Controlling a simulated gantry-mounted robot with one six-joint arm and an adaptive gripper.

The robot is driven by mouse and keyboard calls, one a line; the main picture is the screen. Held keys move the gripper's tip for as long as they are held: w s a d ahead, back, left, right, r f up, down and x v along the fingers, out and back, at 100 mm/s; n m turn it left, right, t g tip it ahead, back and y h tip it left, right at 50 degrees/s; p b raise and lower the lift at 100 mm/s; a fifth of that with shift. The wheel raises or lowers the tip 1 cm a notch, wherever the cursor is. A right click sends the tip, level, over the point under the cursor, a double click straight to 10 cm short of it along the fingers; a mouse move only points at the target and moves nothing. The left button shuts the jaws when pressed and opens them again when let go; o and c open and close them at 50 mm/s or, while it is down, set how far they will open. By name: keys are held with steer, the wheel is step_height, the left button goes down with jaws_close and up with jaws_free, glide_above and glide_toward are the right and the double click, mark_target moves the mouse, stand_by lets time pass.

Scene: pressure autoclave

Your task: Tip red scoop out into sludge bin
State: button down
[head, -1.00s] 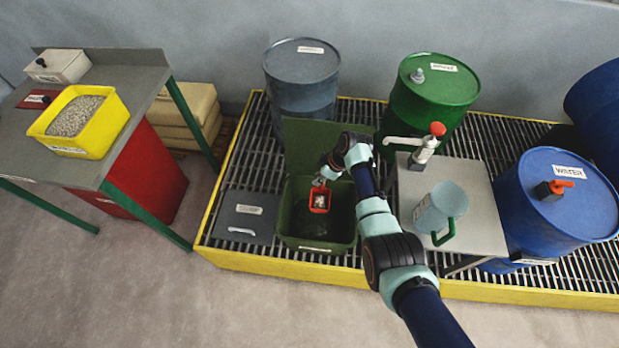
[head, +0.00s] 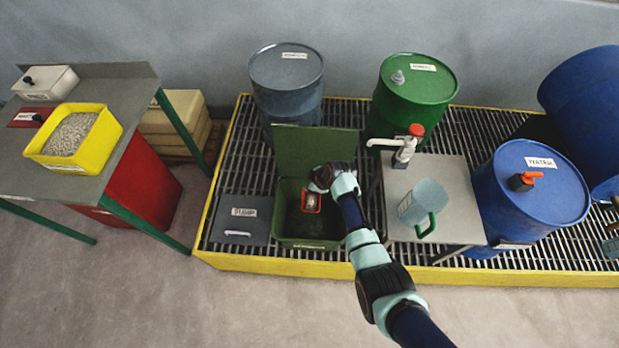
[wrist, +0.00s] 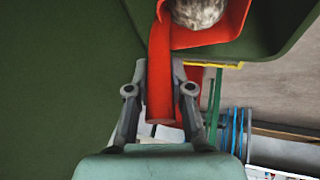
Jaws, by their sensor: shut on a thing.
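The red scoop (head: 311,202) is over the mouth of an open green bin (head: 290,241), whose lid stands raised behind. The bin's label is too small to read. My gripper (head: 318,188) is shut on the scoop's handle; the wrist view shows both fingers (wrist: 160,80) on either side of the red handle. The scoop's bowl (wrist: 238,18) shows at the top of the wrist view, with a greyish granular load (wrist: 198,10) still in it. A green surface fills the left of that view. Whether the scoop touches the bin is not clear.
A grey box (head: 258,229) with a handle stands left of the bin. A small table (head: 455,205) with a jug (head: 424,200) and a pump dispenser (head: 408,148) stands close on the right. A yellow tub (head: 104,135) of granules sits on the left bench.

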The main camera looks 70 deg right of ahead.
steer(key=shift+s+a+f+h, duration=0.15)
steer(key=shift+a+f+h, duration=0.3)
steer(key=shift+f, duration=0.15)
steer(key=shift+s+a+r+t+h+p, duration=0.1)
steer(key=shift+a+r+t+h+p, duration=0.15)
steer(key=shift+r+t+h+p, duration=0.1)
steer(key=shift+s+a+n+h, duration=0.15)
steer(key=shift+a+n+h, duration=0.25)
steer(key=shift+a+h, duration=0.15)
steer(key=a+t+h+b, duration=0.1)
steer(key=a+h, duration=0.1)
steer(key=s+a+n+t+h+b, duration=0.1)
steer(key=a+h+b, duration=0.1)
steer(key=shift+s+t, duration=0.2)
steer(key=shift+t, duration=0.05)
steer(key=h+b, duration=0.1)
steer(key=a+b, duration=0.1)
steer(key=b, duration=0.1)
steer(key=shift+s+a+n+t+h, duration=0.2)
steer(key=shift+n+t+h, duration=0.1)
steer(key=shift+t+h, duration=0.1)
steer(key=shift+b, duration=0.75)
